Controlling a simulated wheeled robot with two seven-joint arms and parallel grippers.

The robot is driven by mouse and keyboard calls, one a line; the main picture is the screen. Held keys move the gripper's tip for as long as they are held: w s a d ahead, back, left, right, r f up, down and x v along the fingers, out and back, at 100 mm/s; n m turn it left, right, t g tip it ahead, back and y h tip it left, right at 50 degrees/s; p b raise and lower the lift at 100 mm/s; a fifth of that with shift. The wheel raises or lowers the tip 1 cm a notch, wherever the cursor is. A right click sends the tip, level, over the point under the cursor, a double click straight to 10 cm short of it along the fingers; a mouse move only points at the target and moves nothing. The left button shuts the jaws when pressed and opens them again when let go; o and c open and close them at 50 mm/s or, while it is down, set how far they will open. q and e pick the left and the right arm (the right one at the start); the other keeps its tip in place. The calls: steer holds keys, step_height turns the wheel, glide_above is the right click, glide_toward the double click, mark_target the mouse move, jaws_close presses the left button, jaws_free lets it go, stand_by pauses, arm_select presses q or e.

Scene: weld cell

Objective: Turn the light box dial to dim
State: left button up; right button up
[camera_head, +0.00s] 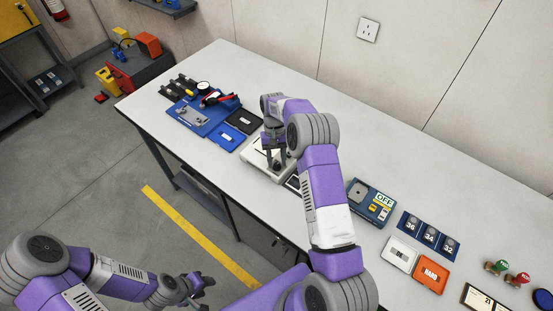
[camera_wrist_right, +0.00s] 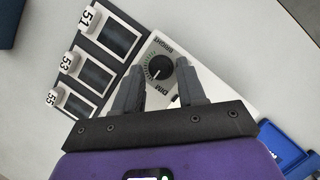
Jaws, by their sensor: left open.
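The light box (camera_head: 253,158) is a pale box on the bench, partly hidden by my right arm in the head view. In the right wrist view its black round dial (camera_wrist_right: 160,67) sits on a white face (camera_wrist_right: 192,77) marked BRIGHT on one side and DIM on the other. My right gripper (camera_wrist_right: 160,72) is open, its two grey fingers on either side of the dial with gaps showing. In the head view my right gripper (camera_head: 275,161) is over the light box. The dial's exact pointer direction is too small to tell. My left gripper (camera_head: 193,289) is open and empty, off the bench.
Dark panels with tags 51, 53 and 55 (camera_wrist_right: 93,72) lie beside the light box. Blue and black trays (camera_head: 243,119) lie to its left. A blue OFF box (camera_head: 368,203), numbered holders (camera_head: 428,236) and an orange HARD case (camera_head: 432,274) lie to the right. The back of the bench is clear.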

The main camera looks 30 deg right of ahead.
steer(key=shift+o, duration=0.7)
steer(key=v, duration=0.7)
steer(key=shift+r, duration=0.25)
steer(key=shift+w, duration=0.1)
